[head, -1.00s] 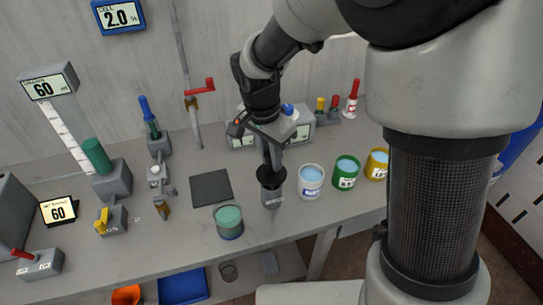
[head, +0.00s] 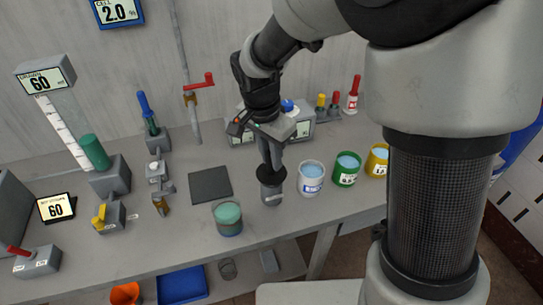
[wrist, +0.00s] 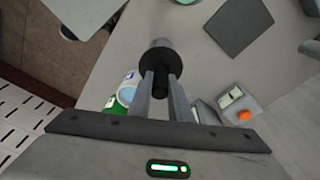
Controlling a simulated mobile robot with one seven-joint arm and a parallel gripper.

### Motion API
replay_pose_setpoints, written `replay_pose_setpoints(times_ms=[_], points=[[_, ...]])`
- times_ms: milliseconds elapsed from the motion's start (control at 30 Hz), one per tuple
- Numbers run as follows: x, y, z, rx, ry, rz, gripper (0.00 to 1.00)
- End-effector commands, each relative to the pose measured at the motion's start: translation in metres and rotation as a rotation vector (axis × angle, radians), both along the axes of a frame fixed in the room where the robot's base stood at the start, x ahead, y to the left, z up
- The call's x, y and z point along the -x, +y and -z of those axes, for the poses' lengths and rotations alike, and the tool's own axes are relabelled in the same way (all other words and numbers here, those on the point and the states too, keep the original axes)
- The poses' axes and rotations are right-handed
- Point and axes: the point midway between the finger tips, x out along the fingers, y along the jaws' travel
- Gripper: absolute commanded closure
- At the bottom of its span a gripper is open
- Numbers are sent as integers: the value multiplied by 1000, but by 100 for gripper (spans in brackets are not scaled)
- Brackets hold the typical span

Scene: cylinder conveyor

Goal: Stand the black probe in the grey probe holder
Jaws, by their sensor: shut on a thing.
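My gripper (head: 271,163) points down at the front middle of the bench, its two fingers shut on the black probe (head: 270,173). In the wrist view the fingers (wrist: 160,92) close on the probe's dark shaft, and its wide black disc (wrist: 157,60) lies just past the fingertips. The grey probe holder (head: 271,192) is directly below the probe in the head view. A grey edge of it shows beyond the disc in the wrist view (wrist: 159,43). The probe looks upright and in line with the holder. The disc hides the holder's opening, so how deep the probe sits cannot be told.
A white cup (head: 311,180), a green cup (head: 346,170) and a yellow cup (head: 377,160) stand close on the right. A teal-filled beaker (head: 228,219) is at the front left, and a dark square pad (head: 210,185) lies left. The bench's front edge is near.

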Motion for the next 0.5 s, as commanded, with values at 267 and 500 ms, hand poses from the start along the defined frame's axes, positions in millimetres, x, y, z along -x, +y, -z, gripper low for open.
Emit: replay_pose_setpoints(times_ms=[267, 500], points=[[0, 0, 9, 0, 0, 0, 100], [0, 0, 19, 0, 0, 0, 100]])
